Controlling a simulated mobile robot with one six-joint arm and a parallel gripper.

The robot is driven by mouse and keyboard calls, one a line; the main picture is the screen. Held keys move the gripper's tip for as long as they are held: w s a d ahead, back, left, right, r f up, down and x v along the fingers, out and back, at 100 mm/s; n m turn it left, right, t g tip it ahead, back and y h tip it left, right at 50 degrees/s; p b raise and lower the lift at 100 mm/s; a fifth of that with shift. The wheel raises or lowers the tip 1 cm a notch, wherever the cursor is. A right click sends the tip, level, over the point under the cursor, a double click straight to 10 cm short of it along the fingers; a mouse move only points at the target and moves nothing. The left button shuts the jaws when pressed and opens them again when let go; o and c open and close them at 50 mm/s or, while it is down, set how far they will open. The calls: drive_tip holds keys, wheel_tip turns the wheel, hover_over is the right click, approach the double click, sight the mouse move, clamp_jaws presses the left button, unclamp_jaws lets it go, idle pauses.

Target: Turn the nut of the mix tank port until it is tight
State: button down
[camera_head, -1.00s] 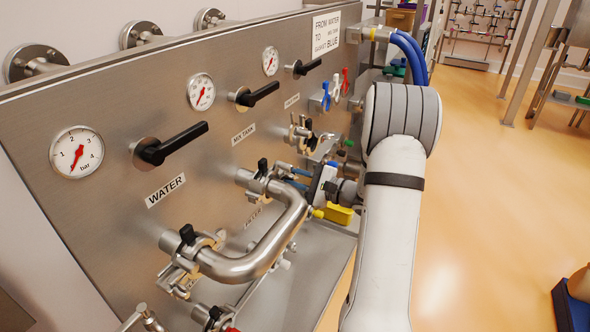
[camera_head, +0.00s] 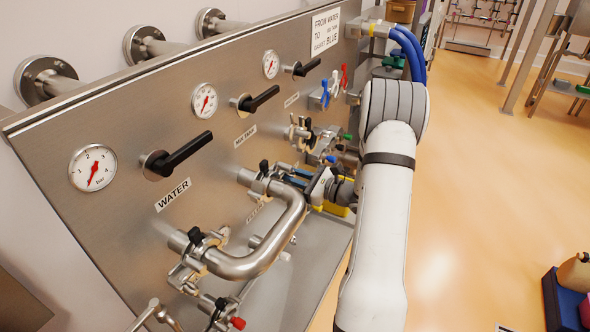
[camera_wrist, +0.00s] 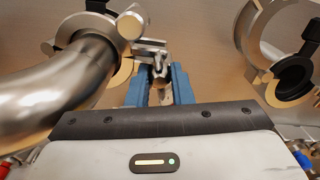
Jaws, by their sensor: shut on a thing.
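The bent steel pipe (camera_head: 285,235) joins the water port and the mix tank port along the panel. The mix tank clamp (camera_head: 262,183) sits around the pipe's upper end; it also shows in the wrist view (camera_wrist: 101,27). My gripper (camera_head: 295,177) reaches in from the right beside this clamp. In the wrist view its blue fingers (camera_wrist: 159,85) are shut on the small metal nut (camera_wrist: 158,74) at the clamp's side. The fingers hide much of the nut, and its tightness cannot be told.
The water clamp (camera_head: 200,243) sits around the pipe's lower end. Another clamp hangs open on the neighbouring port (camera_head: 302,133). Black valve handles (camera_head: 185,151) and gauges (camera_head: 93,168) stick out of the panel.

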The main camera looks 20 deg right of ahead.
drive_tip(key=shift+r, duration=0.15)
drive_tip(key=shift+r+m+p, duration=0.25)
drive_tip(key=shift+m+p, duration=0.85)
drive_tip(key=shift+p, duration=0.05)
drive_tip(key=c, duration=1.7)
unclamp_jaws()
drive_tip(key=shift+f, duration=0.3)
drive_tip(key=shift+o, duration=0.9)
drive_tip(key=b+v, duration=0.1)
drive_tip(key=v, duration=0.8)
